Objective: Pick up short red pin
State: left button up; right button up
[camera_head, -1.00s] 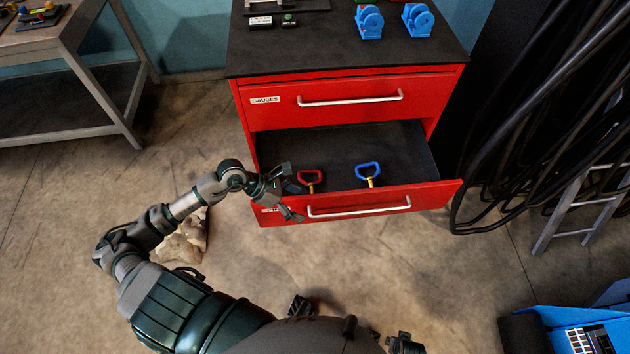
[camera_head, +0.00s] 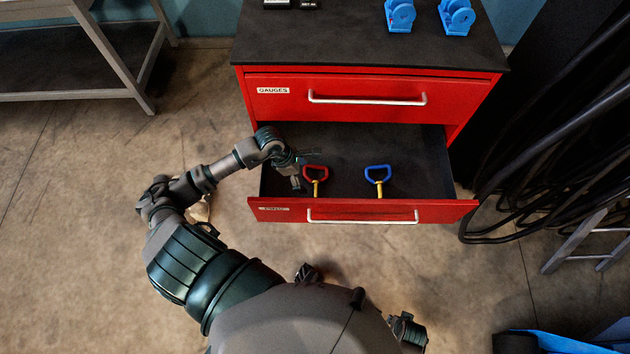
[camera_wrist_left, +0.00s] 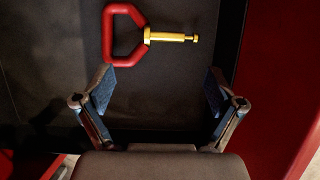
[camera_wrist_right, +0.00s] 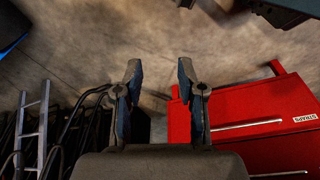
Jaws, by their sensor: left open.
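The red pin (camera_head: 316,174) has a red loop handle and a yellow shaft, and lies in the open lower drawer. In the left wrist view the red pin (camera_wrist_left: 147,38) lies just beyond my fingertips, its shaft pointing right. My left gripper (camera_head: 299,177) is over the drawer, close to the left of the red pin in the head view. In its wrist view the left gripper (camera_wrist_left: 160,83) is open, with nothing between the fingers. My right gripper (camera_wrist_right: 158,66) is open and empty, away from the drawer.
A blue-handled pin (camera_head: 377,175) lies right of the red one in the drawer. The drawer front (camera_head: 290,213) and the closed GAUGES drawer (camera_head: 375,104) border the opening. Black cables (camera_head: 555,150) hang at right. A ladder (camera_wrist_right: 38,125) shows in the right wrist view.

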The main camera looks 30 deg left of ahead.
aim_at(318, 189)
pick_arm(q)
jog(key=x, duration=0.2)
jog(key=shift+w+d+f, duration=0.1)
jog(key=shift+d+f, duration=0.15)
jog(key=shift+d, duration=0.1)
jog(key=shift+d+f, duration=0.15)
jog(key=shift+d, duration=0.15)
jog(key=x, duration=0.3)
jog(key=shift+d+f+b, duration=0.15)
jog(key=shift+d+b, duration=0.2)
jog(key=shift+d, duration=0.1)
jog(key=shift+w+a+f, duration=0.1)
jog(key=shift+w+f, duration=0.1)
jog(key=shift+f, duration=0.6)
jog(key=shift+a+f, duration=0.1)
jog(key=shift+a, duration=0.2)
jog(key=shift+c, duration=0.5)
jog(key=shift+d, duration=0.2)
jog(key=c, duration=0.8)
jog(key=shift+d, duration=0.2)
jog(key=c, duration=0.4)
jog(key=shift+c, duration=1)
pick_arm(e)
jog(key=shift+w+d+r, duration=0.15)
jog(key=shift+d+r, duration=0.2)
jog(key=shift+r, duration=0.2)
jog(key=shift+w+d+r, duration=0.1)
jog(key=shift+d+r, duration=0.2)
jog(key=shift+r, duration=0.2)
